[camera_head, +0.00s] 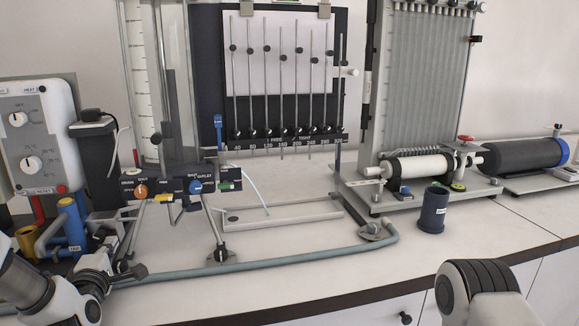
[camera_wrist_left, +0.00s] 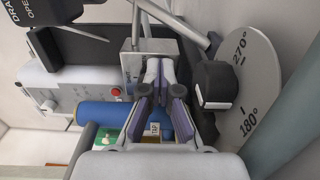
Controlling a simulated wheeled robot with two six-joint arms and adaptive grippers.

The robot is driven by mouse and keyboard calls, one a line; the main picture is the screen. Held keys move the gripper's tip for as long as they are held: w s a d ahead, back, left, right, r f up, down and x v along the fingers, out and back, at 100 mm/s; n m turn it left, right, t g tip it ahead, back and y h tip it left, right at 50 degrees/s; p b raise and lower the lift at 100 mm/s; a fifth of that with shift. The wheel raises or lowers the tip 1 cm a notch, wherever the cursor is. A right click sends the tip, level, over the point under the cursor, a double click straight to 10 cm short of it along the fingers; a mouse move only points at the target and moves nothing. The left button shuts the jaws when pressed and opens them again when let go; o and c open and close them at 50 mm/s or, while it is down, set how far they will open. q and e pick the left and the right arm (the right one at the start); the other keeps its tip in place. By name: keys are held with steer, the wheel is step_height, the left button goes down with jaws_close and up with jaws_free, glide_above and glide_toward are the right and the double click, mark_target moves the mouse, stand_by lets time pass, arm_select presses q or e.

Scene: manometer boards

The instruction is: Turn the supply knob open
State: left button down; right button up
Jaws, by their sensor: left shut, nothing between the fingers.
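No label in these views is clearly readable as the supply knob. An orange knob (camera_head: 141,190) and a blue knob (camera_head: 196,186) sit on the manifold at the front of the glass columns. A red handle (camera_head: 466,138) tops the fitting by the white cylinder. My left gripper (camera_head: 137,271) is low at the left, below and in front of the orange knob. In the left wrist view its fingers (camera_wrist_left: 157,72) are shut and empty. A black knob (camera_wrist_left: 217,85) on a round plate marked 180° and 270° is just right of the fingers, apart from them. My right gripper is out of view.
A blue-grey hose (camera_head: 290,262) runs along the bench front. A blue cylinder (camera_head: 71,225) and heater box (camera_head: 36,135) crowd the left. A dark cup (camera_head: 433,209) stands right of centre. The front bench top between hose and cup is fairly clear.

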arm_select(q)
steer(key=shift+r, duration=0.35)
stand_by(0.6)
steer(key=shift+r+b, duration=0.45)
steer(key=shift+r, duration=0.3)
steer(key=shift+r, duration=0.15)
steer(key=shift+d+r, duration=0.1)
steer(key=shift+d, duration=0.15)
steer(key=b+v, duration=0.1)
steer(key=v, duration=0.5)
steer(key=shift+d, duration=0.1)
steer(key=shift+w, duration=0.1)
